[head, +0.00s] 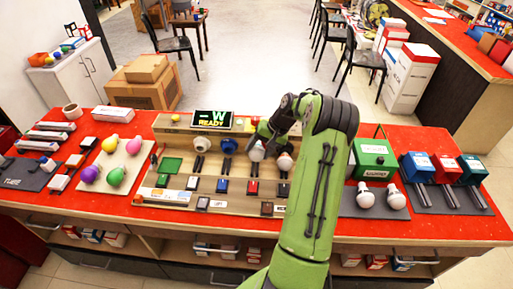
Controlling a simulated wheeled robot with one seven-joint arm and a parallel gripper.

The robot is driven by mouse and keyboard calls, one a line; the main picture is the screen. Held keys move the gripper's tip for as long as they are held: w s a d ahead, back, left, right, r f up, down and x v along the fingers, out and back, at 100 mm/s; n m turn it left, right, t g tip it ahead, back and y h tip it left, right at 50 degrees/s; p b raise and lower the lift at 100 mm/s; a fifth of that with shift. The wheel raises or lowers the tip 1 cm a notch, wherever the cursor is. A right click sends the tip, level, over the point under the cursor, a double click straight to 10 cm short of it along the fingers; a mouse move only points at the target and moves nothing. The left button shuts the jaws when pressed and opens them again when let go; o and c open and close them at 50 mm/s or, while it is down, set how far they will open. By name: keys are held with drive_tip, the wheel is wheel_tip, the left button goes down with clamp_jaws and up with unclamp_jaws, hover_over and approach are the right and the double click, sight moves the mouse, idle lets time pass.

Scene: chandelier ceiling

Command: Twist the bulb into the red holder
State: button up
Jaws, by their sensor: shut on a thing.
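My gripper (264,142) is over the right part of the beige board (235,209), its dark fingers shut on a white bulb (257,153). The bulb is upright with its round end up. Its base is too small and shaded to tell whether it sits in a holder. A small red block (253,187) lies on the board just below the bulb in the picture. I cannot make out a red holder for certain; my gripper and the bulb may hide it. A second pale bulb (285,162) stands just right of the held one, partly beside my arm.
A blue round holder (229,146) is left of the held bulb. Two white bulbs (394,196) lie at right before a green box (375,155). Coloured bulbs (112,160) lie on a left tray.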

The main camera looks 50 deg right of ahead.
drive_tip(key=shift+w+a+f, duration=0.15)
drive_tip(key=shift+w+a, duration=0.05)
drive_tip(key=shift+w, duration=0.35)
drive_tip(key=shift+s+d+f+b, duration=0.1)
drive_tip(key=shift+s+f+b, duration=0.05)
drive_tip(key=shift+f+b, duration=0.5)
wheel_tip(320, 180, down, 6)
drive_tip(key=b, duration=0.5)
drive_tip(key=shift+r, duration=0.2)
drive_tip(key=shift+f, duration=0.35)
drive_tip(key=shift+p, duration=0.3)
drive_tip(key=shift+w+d+p, duration=0.55)
drive_tip(key=shift+w+d, duration=0.1)
drive_tip(key=shift+d, duration=0.1)
drive_tip(key=shift+w+d+f+p, duration=0.1)
drive_tip(key=shift+w+d+p, duration=0.35)
drive_tip(key=shift+d+p, duration=0.1)
idle(0.4)
